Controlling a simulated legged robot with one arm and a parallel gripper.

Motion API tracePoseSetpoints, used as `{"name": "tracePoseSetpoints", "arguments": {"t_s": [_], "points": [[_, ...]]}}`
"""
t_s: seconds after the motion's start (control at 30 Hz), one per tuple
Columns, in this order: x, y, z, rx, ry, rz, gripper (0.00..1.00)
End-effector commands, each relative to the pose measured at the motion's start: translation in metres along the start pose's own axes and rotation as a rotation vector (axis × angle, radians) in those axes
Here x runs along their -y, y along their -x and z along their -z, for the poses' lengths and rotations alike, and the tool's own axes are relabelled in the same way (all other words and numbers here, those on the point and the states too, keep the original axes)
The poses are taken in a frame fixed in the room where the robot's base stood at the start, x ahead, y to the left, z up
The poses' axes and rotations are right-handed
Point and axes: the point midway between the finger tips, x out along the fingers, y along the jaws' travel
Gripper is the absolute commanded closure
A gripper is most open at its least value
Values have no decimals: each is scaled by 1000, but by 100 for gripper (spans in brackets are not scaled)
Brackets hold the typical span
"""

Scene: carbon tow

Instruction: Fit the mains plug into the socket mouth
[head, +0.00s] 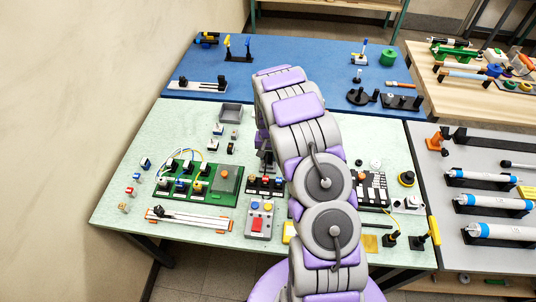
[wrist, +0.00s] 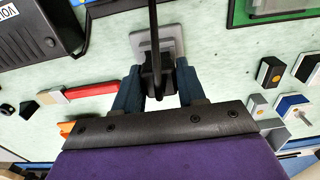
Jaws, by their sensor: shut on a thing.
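My gripper (wrist: 157,84) is shut on a black mains plug (wrist: 154,78) in the wrist view, with its two dark blue fingers on either side. A black cord (wrist: 153,22) runs from the plug to the top edge. A light grey plate (wrist: 175,40), seemingly the socket, lies right behind the plug. The plug overlaps it and hides its middle, so the socket mouth does not show. I cannot tell whether the plug touches it. In the head view my arm covers most of this spot.
In the wrist view, a red-handled tool (wrist: 88,92) lies left, a black box (wrist: 40,28) upper left and several small blocks (wrist: 270,72) right. In the head view, a green circuit board (head: 222,199) and a grey tray (head: 231,112) stand on the pale green bench (head: 120,205).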

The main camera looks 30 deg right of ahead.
Motion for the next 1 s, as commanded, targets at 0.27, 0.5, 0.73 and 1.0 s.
{"name": "tracePoseSetpoints", "arguments": {"t_s": [0.27,0.5,0.73,1.0], "points": [[0,-7,0,1,0,0,90],[0,-12,0,0,0,0,90],[0,-17,0,0,0,0,90],[0,-19,0,0,0,0,46]]}}
